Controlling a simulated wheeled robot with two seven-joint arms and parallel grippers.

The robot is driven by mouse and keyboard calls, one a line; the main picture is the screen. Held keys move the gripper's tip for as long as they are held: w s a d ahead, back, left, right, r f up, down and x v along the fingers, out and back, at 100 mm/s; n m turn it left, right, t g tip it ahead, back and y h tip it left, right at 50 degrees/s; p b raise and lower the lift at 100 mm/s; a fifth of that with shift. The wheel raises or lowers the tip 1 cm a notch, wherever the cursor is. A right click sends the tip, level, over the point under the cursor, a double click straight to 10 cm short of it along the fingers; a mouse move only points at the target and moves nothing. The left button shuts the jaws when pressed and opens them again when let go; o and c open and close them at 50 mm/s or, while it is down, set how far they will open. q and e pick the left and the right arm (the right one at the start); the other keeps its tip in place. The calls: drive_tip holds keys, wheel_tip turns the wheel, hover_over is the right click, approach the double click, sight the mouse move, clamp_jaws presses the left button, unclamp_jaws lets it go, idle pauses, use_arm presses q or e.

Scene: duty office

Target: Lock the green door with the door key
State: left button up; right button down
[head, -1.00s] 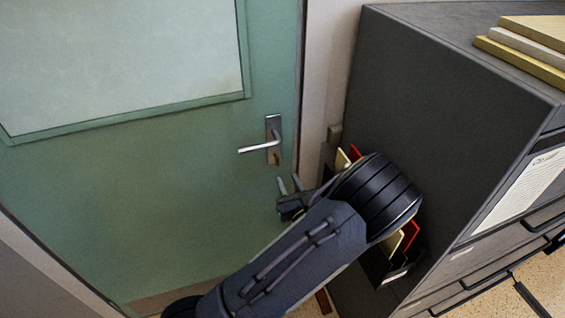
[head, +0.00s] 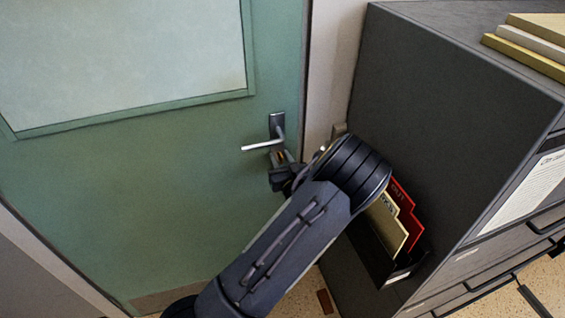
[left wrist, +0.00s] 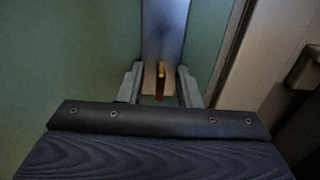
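The green door (head: 150,190) is shut in its frame, with a silver lever handle (head: 262,145) on a metal plate (head: 277,122). A brass key (left wrist: 160,80) stands out from the lower part of that plate in the left wrist view, upright and edge-on. My left gripper (head: 279,160) is at the plate just below the lever. In the left wrist view its two fingers (left wrist: 159,85) are on either side of the key, with a gap showing on each side. The key's tip is hidden. My right gripper is not in view.
A dark grey filing cabinet (head: 440,110) stands close to the right of the door. A holder on its side carries red and cream folders (head: 401,205), close to my left arm. Several books or pads (head: 525,45) lie on top.

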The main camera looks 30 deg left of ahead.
use_arm(q)
clamp_jaws()
drive_tip(key=shift+r+m+p, duration=0.2)
drive_tip(key=shift+m+p, duration=0.8)
drive_tip(key=m+p, duration=0.2)
drive_tip(key=shift+m, duration=0.4)
drive_tip(key=shift+f+m, duration=0.2)
drive_tip(key=shift+m, duration=0.6)
drive_tip(key=shift+p, duration=0.3)
